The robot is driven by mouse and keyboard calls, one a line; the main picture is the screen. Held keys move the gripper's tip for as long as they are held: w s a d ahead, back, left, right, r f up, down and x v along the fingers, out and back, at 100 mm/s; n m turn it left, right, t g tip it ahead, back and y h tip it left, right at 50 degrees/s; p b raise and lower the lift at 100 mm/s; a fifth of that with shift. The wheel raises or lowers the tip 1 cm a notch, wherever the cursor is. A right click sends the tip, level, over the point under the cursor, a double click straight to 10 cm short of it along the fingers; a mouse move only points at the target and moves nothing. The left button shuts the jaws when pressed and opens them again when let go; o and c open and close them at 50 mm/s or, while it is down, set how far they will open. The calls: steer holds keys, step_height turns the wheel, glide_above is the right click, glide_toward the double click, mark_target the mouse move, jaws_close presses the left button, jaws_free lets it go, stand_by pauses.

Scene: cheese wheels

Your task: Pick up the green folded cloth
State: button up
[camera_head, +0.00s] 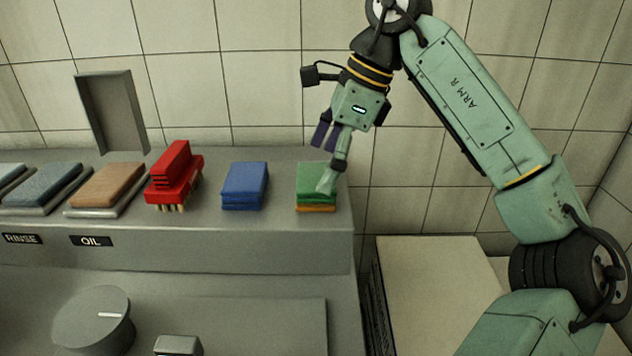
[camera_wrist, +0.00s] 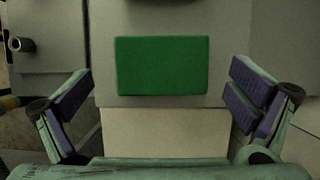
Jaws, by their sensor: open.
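The green folded cloth (camera_head: 311,178) lies at the right end of the grey counter ledge, on top of an orange layer (camera_head: 316,208). In the wrist view the green cloth (camera_wrist: 162,65) is a flat rectangle, centred ahead of the fingers. My gripper (camera_head: 325,160) is above the cloth, pointing down, and one finger overlaps it in the head view. In the wrist view my gripper (camera_wrist: 163,100) is open, with its purple-padded fingers wide apart on either side. Nothing is between them, and neither finger visibly touches the cloth there.
A blue folded cloth (camera_head: 245,184) lies to the left, then a red brush (camera_head: 174,177), a brown pad (camera_head: 107,186) and a grey-blue pad (camera_head: 45,187). An upright metal panel (camera_head: 112,112) stands behind. The ledge ends just right of the green cloth; a pale box (camera_head: 440,290) stands lower.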

steer(key=shift+x, duration=1.5)
steer(key=shift+a, duration=0.1)
steer(key=shift+c, duration=0.2)
steer(key=c, duration=1)
steer(key=shift+r, duration=0.2)
steer(key=shift+c, duration=0.2)
steer(key=shift+w+r, duration=0.1)
steer(key=shift+r, duration=0.2)
steer(key=shift+s+r+b, duration=0.25)
steer(key=shift+r+b, duration=0.05)
steer(key=shift+r, duration=0.3)
steer(key=shift+s+r+b, duration=0.2)
steer(key=shift+r+b, duration=0.1)
steer(key=shift+r, duration=0.35)
steer(key=s+a+b, duration=0.1)
steer(key=s+b, duration=0.1)
steer(key=s, duration=0.5)
steer(key=s+a+r+b, duration=0.1)
steer(key=s+a, duration=0.1)
steer(key=s, duration=0.6)
steer(key=shift+r+b, duration=0.3)
steer(key=shift+b, duration=0.05)
